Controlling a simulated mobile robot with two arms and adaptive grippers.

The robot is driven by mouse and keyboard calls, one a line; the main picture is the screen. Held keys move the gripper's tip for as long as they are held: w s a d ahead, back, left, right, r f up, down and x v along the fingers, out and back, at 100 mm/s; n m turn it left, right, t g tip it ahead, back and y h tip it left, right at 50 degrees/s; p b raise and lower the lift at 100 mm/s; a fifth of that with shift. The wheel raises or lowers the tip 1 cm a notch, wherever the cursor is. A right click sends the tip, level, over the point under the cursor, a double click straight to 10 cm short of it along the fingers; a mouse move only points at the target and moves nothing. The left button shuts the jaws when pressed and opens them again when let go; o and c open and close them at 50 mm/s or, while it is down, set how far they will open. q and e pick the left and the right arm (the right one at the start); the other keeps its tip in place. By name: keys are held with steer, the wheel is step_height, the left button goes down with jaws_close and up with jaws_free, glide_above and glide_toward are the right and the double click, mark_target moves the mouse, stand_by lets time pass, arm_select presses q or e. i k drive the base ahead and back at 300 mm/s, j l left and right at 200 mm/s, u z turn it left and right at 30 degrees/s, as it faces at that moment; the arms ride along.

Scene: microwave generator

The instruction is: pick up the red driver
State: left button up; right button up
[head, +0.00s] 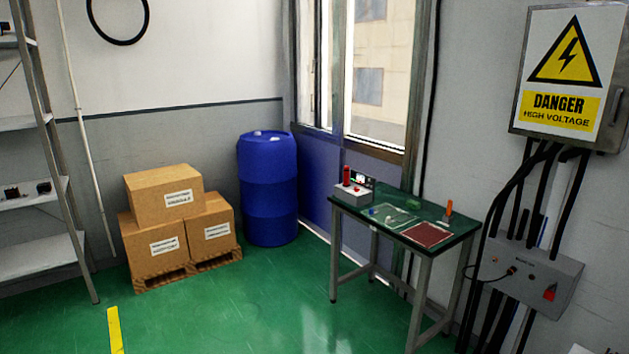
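A small workbench (370,222) with a green top stands by the window, right of the middle in the head view. A small upright orange-red object (448,209) is at the right rear of the top; it may be the driver, but it is too small to tell. A red upright cylinder (346,175) is at the left end, at a small grey box (352,192). A dark red flat piece (426,234) lies near the front right edge. Neither of my grippers is in view.
A blue barrel (268,190) and stacked cardboard boxes (163,196) stand left of the bench. Metal shelves (45,255) are at the far left. A grey control box (525,275) with black cables is close right of the bench. The green floor in front is clear.

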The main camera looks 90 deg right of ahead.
mark_target(346, 170)
steer(key=z, duration=2.6)
